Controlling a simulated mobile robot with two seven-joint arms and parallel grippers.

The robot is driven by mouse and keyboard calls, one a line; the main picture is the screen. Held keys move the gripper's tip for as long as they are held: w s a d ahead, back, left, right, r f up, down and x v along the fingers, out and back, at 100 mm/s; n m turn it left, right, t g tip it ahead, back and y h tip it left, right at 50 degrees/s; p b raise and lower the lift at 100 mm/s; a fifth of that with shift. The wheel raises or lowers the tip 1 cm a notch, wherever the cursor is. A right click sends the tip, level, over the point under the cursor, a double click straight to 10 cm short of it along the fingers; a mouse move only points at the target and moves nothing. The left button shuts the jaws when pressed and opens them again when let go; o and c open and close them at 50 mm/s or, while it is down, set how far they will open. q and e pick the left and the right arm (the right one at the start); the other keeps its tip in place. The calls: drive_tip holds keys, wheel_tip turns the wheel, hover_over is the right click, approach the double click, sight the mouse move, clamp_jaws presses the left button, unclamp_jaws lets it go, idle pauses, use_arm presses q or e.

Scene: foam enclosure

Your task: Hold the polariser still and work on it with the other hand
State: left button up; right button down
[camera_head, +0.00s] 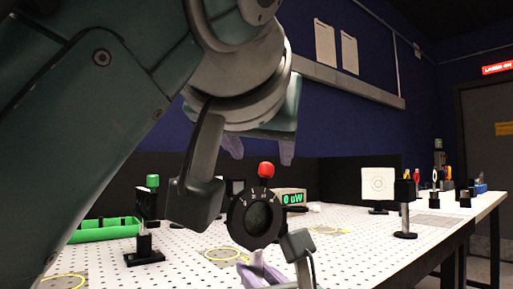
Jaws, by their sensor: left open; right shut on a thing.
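The polariser (239,217) is a black round dial with white tick marks and a dark centre, standing upright over the perforated table. A red knob (266,170) shows at its top. My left gripper (259,149) hangs above the polariser with its pale fingers apart, open and empty, not touching it. My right gripper (257,268) is below the polariser at the bottom edge, with its pale fingers shut on the polariser's lower part. The exact grip point is partly hidden.
A meter (291,197) reading 0 uW stands behind the polariser. A green tray (106,230) and a green-topped mount (145,254) are at left. A white target card (378,184) and several mounts stand at right on the perforated white table (375,250).

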drive_tip(key=c, duration=0.7)
unclamp_jaws()
drive_tip(key=shift+o, duration=0.2)
